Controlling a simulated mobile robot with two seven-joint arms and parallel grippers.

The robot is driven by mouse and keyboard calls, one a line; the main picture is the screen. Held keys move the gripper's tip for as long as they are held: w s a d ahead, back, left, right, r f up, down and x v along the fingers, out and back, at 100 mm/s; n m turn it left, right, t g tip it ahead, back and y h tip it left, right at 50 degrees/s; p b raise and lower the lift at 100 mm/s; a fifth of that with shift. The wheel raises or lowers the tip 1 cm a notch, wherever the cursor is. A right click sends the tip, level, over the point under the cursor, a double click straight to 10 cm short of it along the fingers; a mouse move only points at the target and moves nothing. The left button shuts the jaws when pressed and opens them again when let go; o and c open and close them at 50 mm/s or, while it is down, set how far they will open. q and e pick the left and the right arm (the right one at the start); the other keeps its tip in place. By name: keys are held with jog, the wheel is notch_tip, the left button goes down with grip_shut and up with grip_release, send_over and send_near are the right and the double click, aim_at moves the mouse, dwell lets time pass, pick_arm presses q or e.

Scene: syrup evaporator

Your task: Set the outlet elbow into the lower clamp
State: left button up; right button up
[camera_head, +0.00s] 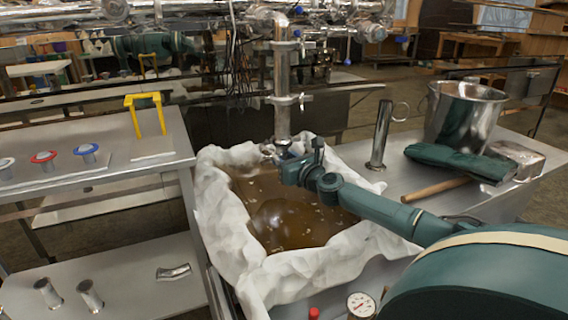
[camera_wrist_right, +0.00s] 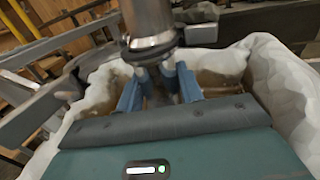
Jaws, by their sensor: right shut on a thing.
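My right gripper (camera_head: 290,168) is at the lower end of the vertical steel pipe (camera_head: 282,115), above the pan. It is shut on a small shiny metal piece (camera_head: 268,150), seemingly the outlet elbow, mostly hidden by the fingers. In the right wrist view the blue fingers (camera_wrist_right: 160,85) close around this metal piece (camera_wrist_right: 158,92), directly under the flanged pipe end (camera_wrist_right: 150,42). I cannot tell whether piece and pipe touch. A clamp (camera_head: 287,100) with a small handle sits partway up the pipe; a lower clamp is not clearly distinguishable. My left gripper is not in view.
The cloth-lined pan (camera_head: 222,215) holds brown liquid beneath the gripper. A bent metal piece (camera_head: 173,271) lies on the lower left shelf (camera_head: 130,290).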

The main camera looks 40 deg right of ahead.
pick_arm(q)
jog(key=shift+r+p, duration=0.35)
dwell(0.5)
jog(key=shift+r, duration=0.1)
pick_arm(e)
jog(key=shift+w+d, duration=0.25)
jog(key=shift+w, duration=0.15)
dwell(0.6)
jog(key=o, duration=1.4)
jog(key=s, duration=0.3)
jog(key=shift+a+p, duration=0.15)
jog(key=shift+p, duration=0.25)
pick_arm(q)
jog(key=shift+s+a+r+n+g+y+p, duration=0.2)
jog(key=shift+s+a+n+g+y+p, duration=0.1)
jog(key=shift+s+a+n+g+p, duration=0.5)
pick_arm(e)
jog(key=s, duration=0.6)
jog(key=s+a, duration=0.1)
jog(key=s, duration=0.3)
jog(key=shift+s+a, duration=0.1)
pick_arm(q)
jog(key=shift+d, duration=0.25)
